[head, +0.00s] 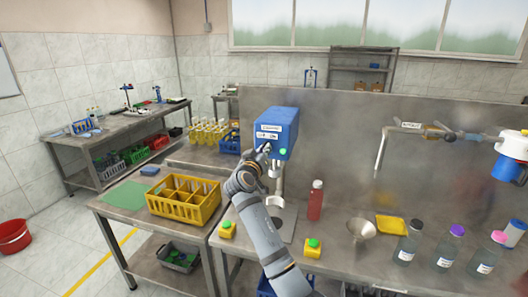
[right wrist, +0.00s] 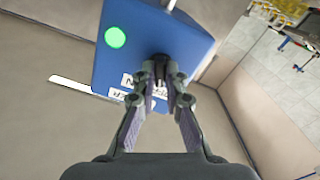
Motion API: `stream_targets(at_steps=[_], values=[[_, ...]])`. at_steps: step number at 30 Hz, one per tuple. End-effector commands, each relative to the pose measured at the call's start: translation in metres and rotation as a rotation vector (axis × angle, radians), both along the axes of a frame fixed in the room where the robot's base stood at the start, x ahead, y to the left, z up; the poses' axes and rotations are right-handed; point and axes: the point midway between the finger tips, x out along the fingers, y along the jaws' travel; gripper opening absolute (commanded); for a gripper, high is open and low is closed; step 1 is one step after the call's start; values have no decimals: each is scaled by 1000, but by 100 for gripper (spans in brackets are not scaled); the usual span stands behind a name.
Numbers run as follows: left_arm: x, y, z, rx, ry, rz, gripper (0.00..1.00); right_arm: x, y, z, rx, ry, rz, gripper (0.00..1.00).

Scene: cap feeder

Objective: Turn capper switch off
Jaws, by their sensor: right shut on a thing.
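The capper is a blue box (head: 278,128) on a metal column above the steel bench. It also shows in the right wrist view (right wrist: 180,38). A green light (head: 283,152) glows on its front, and it shows in the right wrist view (right wrist: 115,37) too. White labels sit on the front, partly covered by the fingers. My right gripper (head: 266,148) is at the front of the box, and in the right wrist view its fingertips (right wrist: 161,78) are closed on the small dark switch (right wrist: 159,59). The switch is mostly hidden between the fingers. My left gripper is out of view.
A red bottle (head: 315,201), a funnel (head: 361,228) and a yellow tray (head: 391,225) stand on the bench right of the capper. Yellow boxes with green buttons (head: 313,248) sit at its front edge. A yellow crate (head: 184,202) is at left. Several capped bottles stand at right.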

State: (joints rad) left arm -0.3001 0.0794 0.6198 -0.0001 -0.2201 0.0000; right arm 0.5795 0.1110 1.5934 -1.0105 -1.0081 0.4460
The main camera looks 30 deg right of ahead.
Motion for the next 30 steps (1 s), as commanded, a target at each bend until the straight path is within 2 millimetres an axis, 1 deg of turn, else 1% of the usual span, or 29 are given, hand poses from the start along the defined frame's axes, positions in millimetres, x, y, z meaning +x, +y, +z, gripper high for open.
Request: stream_targets(at_steps=[9,26,27,30], values=[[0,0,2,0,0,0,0,0,0,-1,-77,95,0,0],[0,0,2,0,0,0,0,0,0,-1,-96,116,0,0],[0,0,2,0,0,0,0,0,0,-2,-96,116,0,15],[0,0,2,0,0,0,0,0,0,-1,-95,115,0,29]])
